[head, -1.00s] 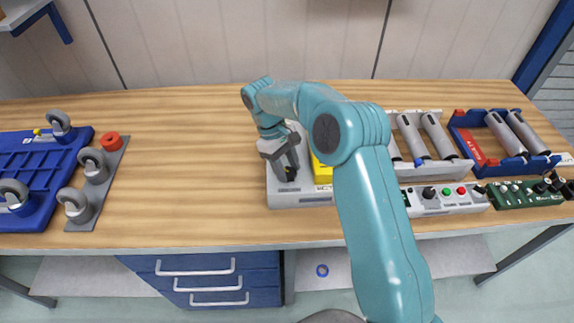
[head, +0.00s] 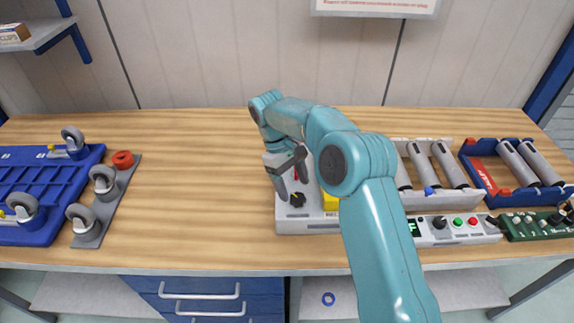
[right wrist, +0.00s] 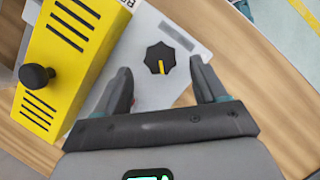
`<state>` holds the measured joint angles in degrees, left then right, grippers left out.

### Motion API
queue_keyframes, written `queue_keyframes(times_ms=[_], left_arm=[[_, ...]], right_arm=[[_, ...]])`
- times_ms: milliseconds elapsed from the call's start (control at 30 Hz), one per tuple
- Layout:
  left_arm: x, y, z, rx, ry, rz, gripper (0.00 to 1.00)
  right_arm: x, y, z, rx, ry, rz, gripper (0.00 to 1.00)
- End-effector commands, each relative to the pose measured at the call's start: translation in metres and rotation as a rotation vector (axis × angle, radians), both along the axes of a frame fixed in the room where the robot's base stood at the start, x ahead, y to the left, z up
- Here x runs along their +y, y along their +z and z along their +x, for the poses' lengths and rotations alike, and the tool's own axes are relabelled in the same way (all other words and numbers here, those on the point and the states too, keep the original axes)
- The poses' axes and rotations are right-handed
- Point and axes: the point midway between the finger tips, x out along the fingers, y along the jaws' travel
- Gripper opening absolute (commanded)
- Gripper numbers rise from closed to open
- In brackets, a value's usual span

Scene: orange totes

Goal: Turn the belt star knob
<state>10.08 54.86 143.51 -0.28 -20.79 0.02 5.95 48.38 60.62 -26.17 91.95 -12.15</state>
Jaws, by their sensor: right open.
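The belt star knob (head: 297,199) is black and sits on the front left of a light grey base plate (head: 291,226). My right gripper (head: 289,182) is open and empty, above and a little behind the knob in the head view. In the right wrist view its fingers (right wrist: 162,68) stand apart on either side of the knob, with a gap to it. My left gripper is not in view.
A yellow housing (right wrist: 75,50) with a black round knob (right wrist: 35,76) stands beside the star knob. A control box (head: 455,230) and a roller rack (head: 450,198) are to the right. Blue caster tray (head: 60,228) lies left. The table between is clear.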

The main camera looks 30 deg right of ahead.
Motion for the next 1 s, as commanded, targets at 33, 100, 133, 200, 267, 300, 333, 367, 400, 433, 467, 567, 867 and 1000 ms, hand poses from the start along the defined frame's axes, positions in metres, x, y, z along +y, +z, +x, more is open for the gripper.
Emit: queue_keyframes(times_ms=[33,100,133,200,267,300,333,367,400,433,467,567,867,1000], left_arm=[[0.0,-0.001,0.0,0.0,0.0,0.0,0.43],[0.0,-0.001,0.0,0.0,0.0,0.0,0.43],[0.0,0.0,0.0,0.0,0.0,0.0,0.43],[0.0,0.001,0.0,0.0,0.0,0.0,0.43],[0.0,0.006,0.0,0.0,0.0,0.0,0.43],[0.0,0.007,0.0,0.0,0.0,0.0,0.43],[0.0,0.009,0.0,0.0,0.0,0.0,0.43],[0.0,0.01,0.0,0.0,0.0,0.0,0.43],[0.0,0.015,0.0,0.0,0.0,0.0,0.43],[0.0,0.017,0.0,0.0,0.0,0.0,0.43],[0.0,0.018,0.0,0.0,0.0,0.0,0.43],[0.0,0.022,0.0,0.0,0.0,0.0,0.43],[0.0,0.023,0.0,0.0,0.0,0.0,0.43],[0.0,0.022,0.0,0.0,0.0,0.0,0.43]], right_arm=[[0.001,0.009,0.006,-0.005,0.0,-0.001,0.71],[0.003,0.025,0.011,-0.006,0.001,0.0,0.71],[0.004,0.031,0.014,-0.005,0.0,-0.001,0.71],[0.005,0.044,0.018,-0.005,-0.001,0.0,0.71],[0.006,0.054,0.022,-0.004,0.0,-0.001,0.71],[0.006,0.06,0.024,-0.004,0.0,-0.001,0.71],[0.007,0.063,0.026,-0.004,0.001,-0.001,0.71],[0.007,0.067,0.027,-0.004,0.001,-0.001,0.71],[0.007,0.073,0.029,-0.002,0.001,-0.001,0.71],[0.008,0.075,0.03,-0.002,0.001,-0.001,0.71],[0.008,0.078,0.031,-0.004,0.0,-0.002,0.71],[0.008,0.083,0.033,-0.003,0.001,-0.001,0.71],[0.009,0.085,0.034,-0.002,0.001,-0.001,0.71],[0.009,0.085,0.034,-0.002,0.001,-0.001,0.71]])
